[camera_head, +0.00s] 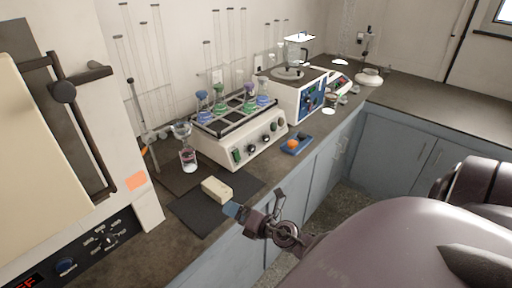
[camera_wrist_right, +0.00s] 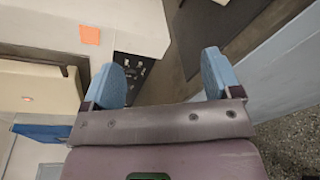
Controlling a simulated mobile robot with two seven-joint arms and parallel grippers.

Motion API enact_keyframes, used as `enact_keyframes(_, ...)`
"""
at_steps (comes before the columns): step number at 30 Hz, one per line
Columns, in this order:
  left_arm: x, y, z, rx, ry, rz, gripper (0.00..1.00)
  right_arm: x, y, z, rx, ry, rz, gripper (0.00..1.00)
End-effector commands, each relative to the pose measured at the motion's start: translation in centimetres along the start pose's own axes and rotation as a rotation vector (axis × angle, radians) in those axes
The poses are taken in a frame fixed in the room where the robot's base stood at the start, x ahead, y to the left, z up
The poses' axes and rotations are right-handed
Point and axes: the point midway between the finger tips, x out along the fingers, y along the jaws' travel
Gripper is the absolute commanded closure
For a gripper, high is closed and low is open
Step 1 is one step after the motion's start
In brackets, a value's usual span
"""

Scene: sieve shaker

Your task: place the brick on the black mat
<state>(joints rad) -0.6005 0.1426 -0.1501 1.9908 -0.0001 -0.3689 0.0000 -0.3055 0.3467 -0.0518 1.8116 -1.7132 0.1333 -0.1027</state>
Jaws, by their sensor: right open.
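The pale cream brick (camera_head: 217,189) lies flat on the black mat (camera_head: 204,222) on the dark counter in the head view, near the mat's back-left side. My right gripper (camera_head: 254,205) is to the right of the brick and slightly lower in the picture, near the counter's front edge. It is apart from the brick, open and empty. In the right wrist view its two blue fingertips (camera_wrist_right: 162,70) are spread wide with nothing between them. The brick does not show in that view. My left gripper is not in view.
A cream machine (camera_head: 128,165) with an orange label stands left of the mat. A flask (camera_head: 188,160) stands behind the brick. A shaker with flasks (camera_head: 240,140) and a blue tray with an orange ball (camera_head: 297,143) are beyond. Blue cabinets (camera_head: 300,190) drop below the front edge.

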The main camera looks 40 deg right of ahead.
Motion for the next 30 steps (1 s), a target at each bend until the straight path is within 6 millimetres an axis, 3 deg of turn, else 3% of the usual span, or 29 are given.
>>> enact_keyframes(14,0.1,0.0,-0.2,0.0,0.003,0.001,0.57,-5.5,-1.4,-3.4,1.035,-0.23,-0.068,0.16)
enact_keyframes(24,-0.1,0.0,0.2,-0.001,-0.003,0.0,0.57,-9.4,-3.2,-8.7,1.742,-0.359,-0.241,0.16)
enact_keyframes(30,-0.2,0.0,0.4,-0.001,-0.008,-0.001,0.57,-10.7,-3.2,-11.2,1.991,-0.387,-0.325,0.16)
